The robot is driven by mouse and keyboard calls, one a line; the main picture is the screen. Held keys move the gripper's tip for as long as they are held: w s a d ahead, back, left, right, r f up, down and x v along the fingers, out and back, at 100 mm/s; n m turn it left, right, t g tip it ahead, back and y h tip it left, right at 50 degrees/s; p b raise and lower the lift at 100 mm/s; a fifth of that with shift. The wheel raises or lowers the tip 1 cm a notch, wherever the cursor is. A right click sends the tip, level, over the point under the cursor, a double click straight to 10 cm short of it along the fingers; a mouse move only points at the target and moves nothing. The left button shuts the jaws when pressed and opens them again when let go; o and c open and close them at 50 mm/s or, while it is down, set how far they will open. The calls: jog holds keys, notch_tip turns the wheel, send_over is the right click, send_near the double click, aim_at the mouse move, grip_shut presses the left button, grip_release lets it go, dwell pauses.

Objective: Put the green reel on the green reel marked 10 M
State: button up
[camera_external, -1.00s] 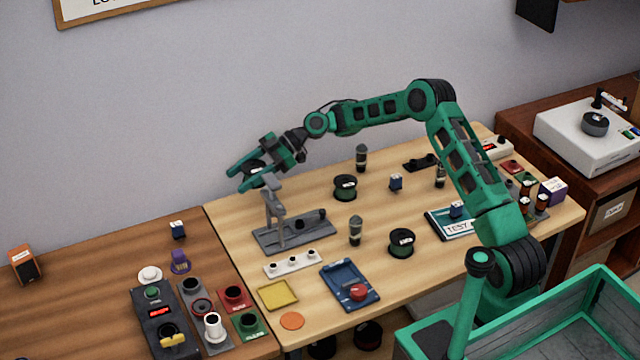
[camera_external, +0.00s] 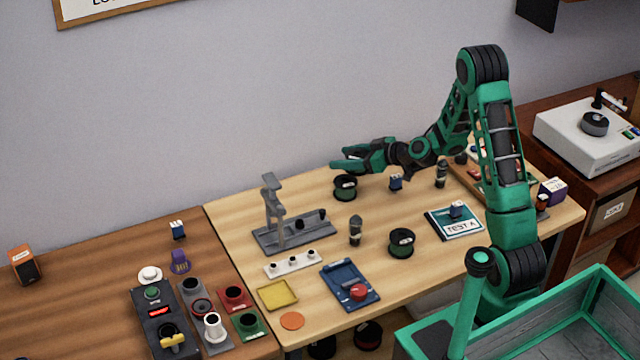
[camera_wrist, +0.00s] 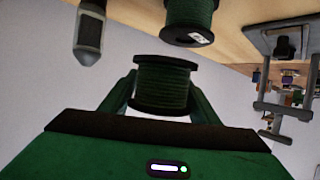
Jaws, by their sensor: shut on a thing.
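My gripper (camera_external: 348,162) is shut on a green reel with black flanges. The held reel (camera_wrist: 163,87) shows between the fingers in the wrist view; in the external view it is mostly hidden by them. Another green reel (camera_external: 345,188) stands on the table just below my fingertips. In the wrist view a reel (camera_wrist: 190,18) with a small white label is close beyond the held one, with a gap between them. A third green reel (camera_external: 401,242) stands nearer the front. The labels are too small to read, so I cannot tell which says 10 M.
A grey stand (camera_external: 272,215) is left of my gripper. A dark microphone-like cylinder (camera_external: 355,231) stands in front, and another (camera_external: 441,174) to the right. A small blue box (camera_external: 396,182) is near the reel. Bare tabletop lies between the reels.

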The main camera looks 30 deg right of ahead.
jog(key=s+d+r+m+t+h, duration=0.2)
jog(key=s+d+m+h, duration=0.2)
jog(key=d, duration=0.8)
jog(key=w+d+r+m+h, duration=0.4)
jog(key=w+d+h, duration=0.1)
jog(key=w+d, duration=0.5)
jog(key=s+a+f+m+g+h, duration=0.1)
jog(key=s+a+f+m+h, duration=0.1)
jog(key=s+a, duration=0.6)
jog(key=s+a+f+m+h, duration=0.25)
jog(key=s+a, duration=0.25)
jog(key=a, duration=0.6)
jog(key=s+a+r+m+g+h, duration=0.2)
jog(key=s+a+m, duration=0.1)
jog(key=s, duration=0.6)
jog(key=s+a+r+m+g+h, duration=0.2)
jog(key=s+a+h, duration=0.1)
jog(key=s, duration=0.6)
jog(key=s+a+r+m+g+h, duration=0.2)
jog(key=s+a+m, duration=0.1)
jog(key=s, duration=0.7)
send_over(402, 243)
jog(key=w+d, duration=0.4)
jog(key=d, duration=0.1)
notch_tip(402, 243, down, 7)
jog(key=shift+s+a+f, duration=0.1)
jog(key=shift+s+f, duration=0.05)
jog(key=shift+f, duration=1.8)
jog(key=o, duration=1.1)
jog(key=shift+g, duration=0.3)
